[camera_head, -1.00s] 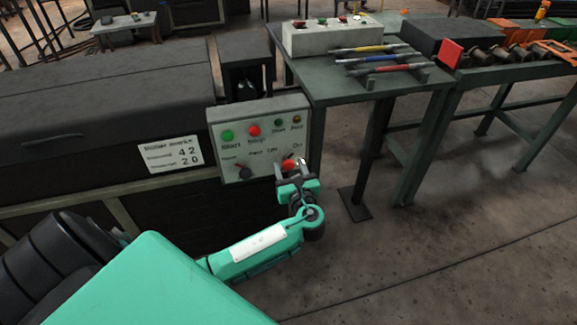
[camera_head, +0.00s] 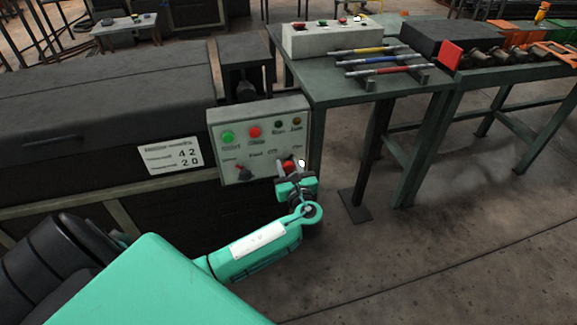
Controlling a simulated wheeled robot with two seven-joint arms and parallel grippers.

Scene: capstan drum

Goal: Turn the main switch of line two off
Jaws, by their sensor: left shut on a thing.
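A grey control panel (camera_head: 262,141) on the front of the dark machine carries a green button, a red button, two small lamps, a dark knob (camera_head: 244,173) and a red rotary switch (camera_head: 289,165). Small labels that look like Off and On stand above the red switch. My left gripper (camera_head: 290,174) is at the panel's lower right, shut on the red switch. Its fingers hide part of the switch, so I cannot tell its exact angle. The run lamp (camera_head: 279,125) looks dark green. My right gripper is out of view.
A green table (camera_head: 345,88) stands right of the panel, with a pale button box (camera_head: 325,38) and several coloured rods on it. A white sign (camera_head: 170,156) is on the machine's front. The floor (camera_head: 440,240) at lower right is clear.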

